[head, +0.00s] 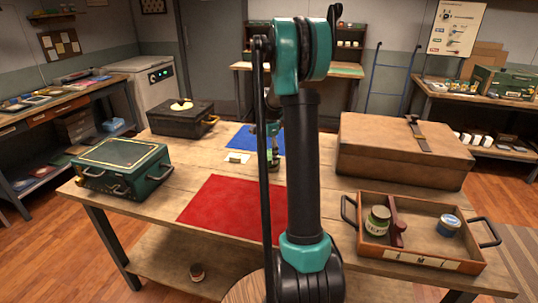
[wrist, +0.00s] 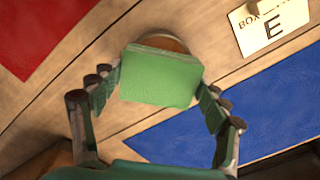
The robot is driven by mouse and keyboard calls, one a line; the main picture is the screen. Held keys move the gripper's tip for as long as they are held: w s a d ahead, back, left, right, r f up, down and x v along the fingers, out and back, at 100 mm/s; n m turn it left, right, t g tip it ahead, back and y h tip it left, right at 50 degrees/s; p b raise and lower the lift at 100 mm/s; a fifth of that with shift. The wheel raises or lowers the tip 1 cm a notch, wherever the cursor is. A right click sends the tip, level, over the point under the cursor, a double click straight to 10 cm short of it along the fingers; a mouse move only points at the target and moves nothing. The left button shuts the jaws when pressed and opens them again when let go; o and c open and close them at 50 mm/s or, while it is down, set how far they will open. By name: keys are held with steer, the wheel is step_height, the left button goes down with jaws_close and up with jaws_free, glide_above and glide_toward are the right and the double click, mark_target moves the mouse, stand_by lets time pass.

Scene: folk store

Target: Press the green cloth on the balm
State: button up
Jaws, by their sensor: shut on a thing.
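My gripper (head: 272,150) is above the table between the blue mat and the red mat, partly hidden by my arm. In the wrist view its two fingers (wrist: 158,85) are around a green, flat-faced piece that looks like the green cloth (wrist: 158,78). A brown rounded edge shows just behind the cloth; I cannot tell what it belongs to. I cannot tell which container is the balm.
A red mat (head: 220,208), a blue mat (head: 243,137) and a "BOX E" card (wrist: 272,24) lie on the table. A green case (head: 122,166) and a black case (head: 182,121) stand left. A big brown case (head: 400,155) stands right.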

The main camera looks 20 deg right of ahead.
mark_target(269, 154)
steer(key=shift+f, duration=0.55)
stand_by(1.4)
steer(key=shift+r, duration=3.55)
